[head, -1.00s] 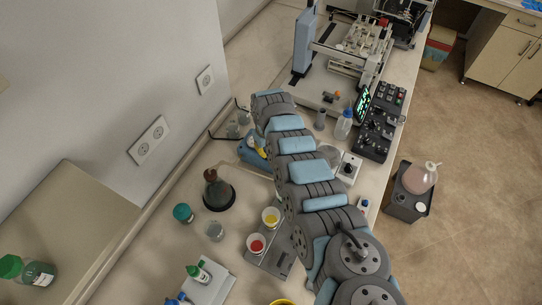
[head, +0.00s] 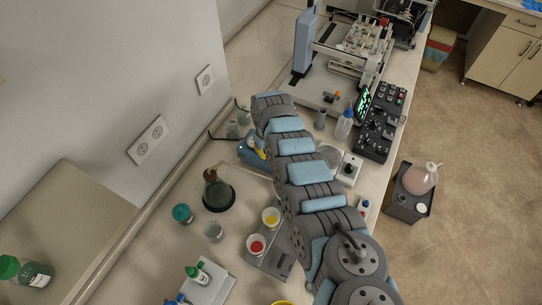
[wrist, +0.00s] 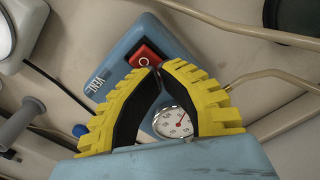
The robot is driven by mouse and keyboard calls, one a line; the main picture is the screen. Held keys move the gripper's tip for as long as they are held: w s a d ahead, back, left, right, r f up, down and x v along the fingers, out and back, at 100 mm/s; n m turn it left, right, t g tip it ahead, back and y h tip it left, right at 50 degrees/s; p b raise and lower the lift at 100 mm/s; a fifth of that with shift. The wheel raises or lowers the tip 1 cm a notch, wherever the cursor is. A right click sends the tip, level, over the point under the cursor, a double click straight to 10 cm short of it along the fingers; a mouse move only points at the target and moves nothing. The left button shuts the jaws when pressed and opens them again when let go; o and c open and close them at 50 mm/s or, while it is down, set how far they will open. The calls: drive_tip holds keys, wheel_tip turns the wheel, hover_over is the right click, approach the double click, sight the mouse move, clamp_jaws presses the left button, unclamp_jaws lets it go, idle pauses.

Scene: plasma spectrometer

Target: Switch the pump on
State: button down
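The pump is a blue box (wrist: 128,38) with a red rocker switch (wrist: 145,56) marked with a white circle, a round dial gauge (wrist: 172,122) and a label that seems to read "VENT". In the head view the pump (head: 248,154) stands on the bench, partly hidden behind my arm. My gripper (wrist: 159,68) has yellow ribbed fingers with black inner pads. Its fingertips meet at the lower right edge of the red switch, with nothing between them. I cannot tell whether they touch the switch. The gauge shows through the gap between the bowed fingers.
Bent tubes (wrist: 255,75) run beside the pump. A dark-based flask (head: 217,195) stands to its left in the head view. Cups of red (head: 256,245) and yellow (head: 271,217) stand in front. A control box (head: 381,132) lies to the right.

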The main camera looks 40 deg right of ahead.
wheel_tip(320, 180, up, 7)
drive_tip(key=p, duration=0.7)
drive_tip(key=shift+p, duration=0.3)
drive_tip(key=shift+f, duration=0.1)
idle(0.6)
